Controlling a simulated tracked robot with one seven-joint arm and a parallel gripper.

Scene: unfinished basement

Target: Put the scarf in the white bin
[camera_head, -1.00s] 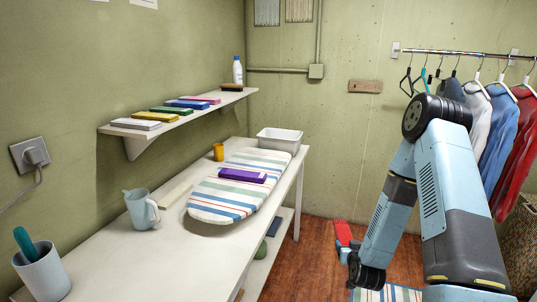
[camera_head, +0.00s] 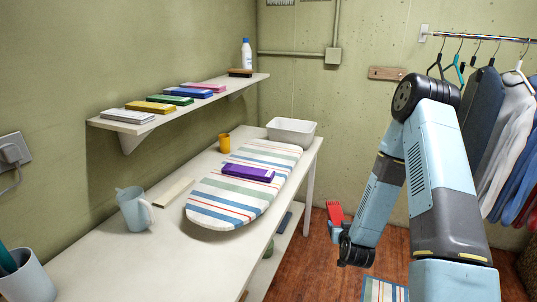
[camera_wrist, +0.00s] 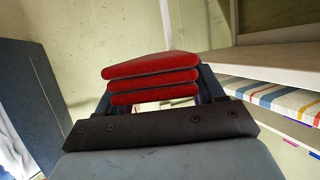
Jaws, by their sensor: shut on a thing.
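My gripper (camera_head: 334,218) is low at the right of the white table, mostly hidden behind my wrist in the head view. It is shut on a red folded scarf (camera_head: 335,208). In the wrist view the red scarf (camera_wrist: 150,76) shows as several stacked layers between the fingers (camera_wrist: 152,90). The white bin (camera_head: 291,131) stands upright on the far end of the table, above and left of my gripper. No contents show above its rim.
A striped ironing board (camera_head: 215,212) with a purple folded item (camera_head: 248,173) lies on the white table (camera_head: 100,250). A yellow cup (camera_head: 224,143) is left of the bin. A wall shelf (camera_head: 130,126) and a clothes rack (camera_head: 480,37) flank the space.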

